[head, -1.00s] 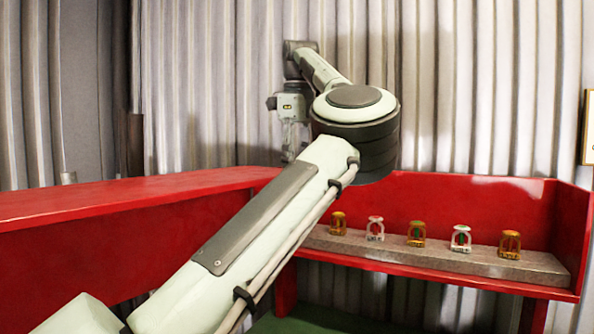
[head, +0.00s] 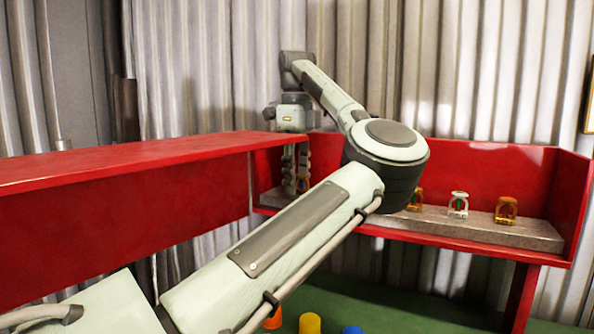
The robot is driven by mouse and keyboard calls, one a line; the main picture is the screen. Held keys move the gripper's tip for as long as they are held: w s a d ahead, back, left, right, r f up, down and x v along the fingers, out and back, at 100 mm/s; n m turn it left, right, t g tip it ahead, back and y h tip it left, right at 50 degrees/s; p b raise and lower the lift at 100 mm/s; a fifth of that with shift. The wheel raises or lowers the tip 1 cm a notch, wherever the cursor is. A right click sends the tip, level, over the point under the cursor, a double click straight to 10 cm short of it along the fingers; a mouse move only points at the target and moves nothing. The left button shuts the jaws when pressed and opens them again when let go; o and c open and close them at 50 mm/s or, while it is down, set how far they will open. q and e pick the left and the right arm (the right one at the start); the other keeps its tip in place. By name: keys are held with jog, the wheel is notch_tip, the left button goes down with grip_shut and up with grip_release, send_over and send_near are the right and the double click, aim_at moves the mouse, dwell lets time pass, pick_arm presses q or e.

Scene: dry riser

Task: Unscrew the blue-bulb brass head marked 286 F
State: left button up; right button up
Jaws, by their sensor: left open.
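My left gripper (head: 296,188) is open and points down at the left end of the red shelf, its fingers low near the ledge. A small head with an orange-brass tint (head: 304,184) shows partly behind or between the fingers; its bulb colour and marking cannot be made out, nor whether the fingers touch it. Along the ledge to the right stand a brass head (head: 416,197), partly covered by my arm, a white head with a green bulb (head: 458,205) and a brass head with an orange bulb (head: 506,210). No 286 F marking is legible. My right gripper is not in view.
A grey stone ledge (head: 535,233) runs along the red shelf (head: 490,165), with a high back and right side wall. A red bench (head: 130,165) closes the left. Orange (head: 273,319), yellow (head: 310,323) and blue (head: 352,330) round-topped objects show below, on green. My arm hides the ledge's middle.

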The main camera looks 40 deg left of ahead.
pick_arm(q)
jog(key=shift+c, duration=0.2)
grip_shut()
jog(key=n, duration=0.5)
jog(key=shift+s+d+r, duration=0.1)
jog(key=shift+s+d, duration=0.05)
jog(key=shift+s, duration=0.1)
jog(key=shift+n, duration=0.3)
jog(key=n, duration=0.4)
jog(key=shift+s+d, duration=0.1)
jog(key=shift+d, duration=0.1)
jog(key=shift+n, duration=0.9)
